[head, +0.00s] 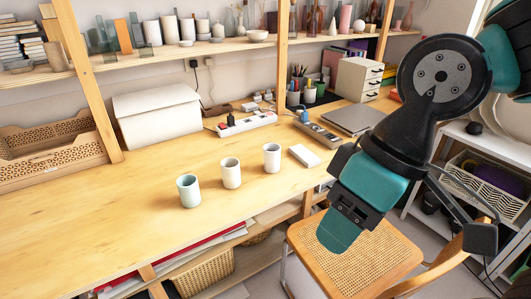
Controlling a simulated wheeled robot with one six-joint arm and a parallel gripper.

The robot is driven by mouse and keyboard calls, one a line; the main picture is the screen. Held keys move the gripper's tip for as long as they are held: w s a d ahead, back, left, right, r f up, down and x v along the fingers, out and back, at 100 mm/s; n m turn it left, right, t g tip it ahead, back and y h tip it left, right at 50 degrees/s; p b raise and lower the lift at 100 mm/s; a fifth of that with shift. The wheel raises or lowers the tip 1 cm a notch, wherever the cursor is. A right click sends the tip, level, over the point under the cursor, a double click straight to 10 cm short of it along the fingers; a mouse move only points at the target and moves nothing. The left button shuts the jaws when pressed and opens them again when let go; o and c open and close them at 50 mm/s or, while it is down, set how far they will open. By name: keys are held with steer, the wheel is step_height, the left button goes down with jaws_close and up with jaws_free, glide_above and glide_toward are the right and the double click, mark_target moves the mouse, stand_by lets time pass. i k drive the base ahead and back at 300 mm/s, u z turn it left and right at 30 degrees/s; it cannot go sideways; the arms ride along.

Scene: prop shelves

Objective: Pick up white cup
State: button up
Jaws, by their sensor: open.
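Three cups stand upright in a slanting row on the wooden desk in the head view. The left cup (188,191) is pale grey-green with a greener inside. The middle cup (230,173) is off-white. The right cup (271,158) also looks white, so I cannot tell for sure which is the white cup. My gripper (411,236) is at the right, in front of the desk edge and over the chair. Its fingers are wide apart with nothing between them. It is to the right of all the cups and touches none.
A white box (303,156) lies right of the cups, with a power strip (247,123) behind. A cane chair (345,260) is below my gripper. The desk's front left is clear.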

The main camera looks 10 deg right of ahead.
mark_target(272, 158)
steer(key=k, duration=0.6)
steer(key=u, duration=0.85)
steer(key=i, duration=1.55)
steer(key=z, duration=0.85)
